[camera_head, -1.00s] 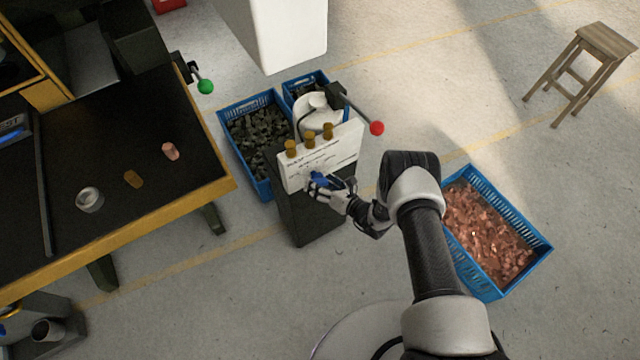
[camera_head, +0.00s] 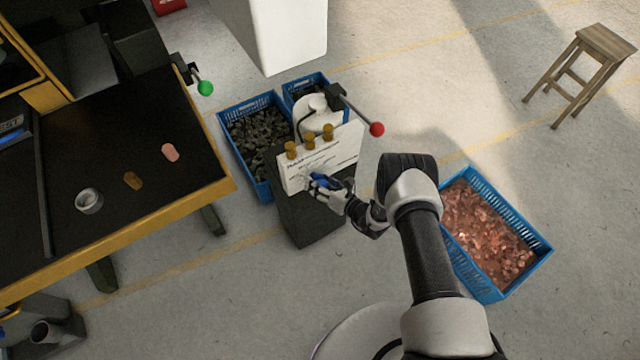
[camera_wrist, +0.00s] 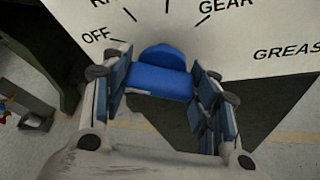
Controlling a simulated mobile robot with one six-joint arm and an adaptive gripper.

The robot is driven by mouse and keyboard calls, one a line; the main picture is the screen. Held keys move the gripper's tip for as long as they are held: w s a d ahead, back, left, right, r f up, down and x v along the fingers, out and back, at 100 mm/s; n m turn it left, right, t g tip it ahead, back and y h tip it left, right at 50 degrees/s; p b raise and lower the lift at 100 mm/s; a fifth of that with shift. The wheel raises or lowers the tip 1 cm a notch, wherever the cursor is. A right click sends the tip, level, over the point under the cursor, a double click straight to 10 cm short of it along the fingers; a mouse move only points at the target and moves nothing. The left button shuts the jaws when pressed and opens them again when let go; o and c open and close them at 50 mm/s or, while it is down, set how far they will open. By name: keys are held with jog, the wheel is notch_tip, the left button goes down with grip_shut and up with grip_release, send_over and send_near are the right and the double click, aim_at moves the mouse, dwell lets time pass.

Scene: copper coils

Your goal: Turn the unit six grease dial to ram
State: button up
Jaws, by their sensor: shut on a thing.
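The blue grease dial (camera_wrist: 160,75) sits on a white panel (camera_wrist: 275,25) in the wrist view. The panel is lettered OFF at left, partly cut-off letters beginning with R at top left, GEAR at top right and GREAS at right, with black tick marks around the dial. My gripper (camera_wrist: 160,95) has its fingers on both sides of the dial and is shut on it. In the head view my gripper (camera_head: 328,188) is at the front of the panel (camera_head: 340,152), and the blue dial (camera_head: 318,181) shows between its fingers. The dial's pointer mark is hidden.
Brass caps (camera_head: 309,142) line the panel's top. A red-knobbed lever (camera_head: 376,129) sticks out at its right. Blue crates stand behind (camera_head: 265,187) and at right, the latter holding copper pieces (camera_head: 490,235). A black-topped table (camera_head: 120,225) is at left.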

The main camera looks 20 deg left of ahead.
jog(key=shift+f+b, duration=0.1)
jog(key=shift+b, duration=0.35)
jog(key=shift+c, duration=0.5)
jog(key=shift+m+b, duration=0.3)
jog(key=m+g+y+b, duration=0.1)
jog(key=m+b, duration=0.1)
jog(key=b, duration=0.2)
jog(key=shift+w+f, duration=0.1)
jog(key=shift+f, duration=0.05)
jog(key=m+y+b, duration=0.1)
jog(key=m+b, duration=0.1)
jog(key=b, duration=0.1)
jog(key=shift+y+b, duration=0.3)
jog(key=shift+b, duration=0.1)
jog(key=shift+r+m+y+b, duration=0.2)
jog(key=shift+m+y+b, duration=0.1)
jog(key=shift+m+b, duration=0.4)
jog(key=o, duration=1.1)
